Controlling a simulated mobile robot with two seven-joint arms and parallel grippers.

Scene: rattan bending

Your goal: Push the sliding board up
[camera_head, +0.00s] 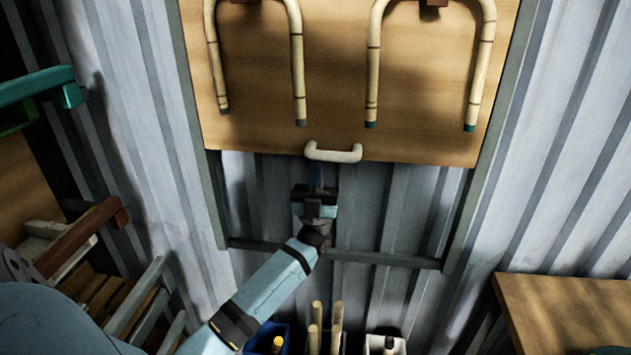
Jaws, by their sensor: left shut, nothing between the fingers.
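The sliding board (335,90) is a light wooden panel in a grey metal frame (385,259) on the corrugated wall. Its lower edge stands well above the frame's bottom bar. A white handle (334,153) is fixed at the middle of that lower edge. My left gripper (317,178) comes up from below, shut and empty, with its fingertips just under the handle. I cannot tell whether they touch the handle or the board's edge. My right gripper is not in view.
Two bent rattan canes (299,70) and (373,70) hang on the board. Bins with sticks (327,325) stand below. A wooden table (570,310) is at the lower right, and wooden furniture (75,245) is at the left.

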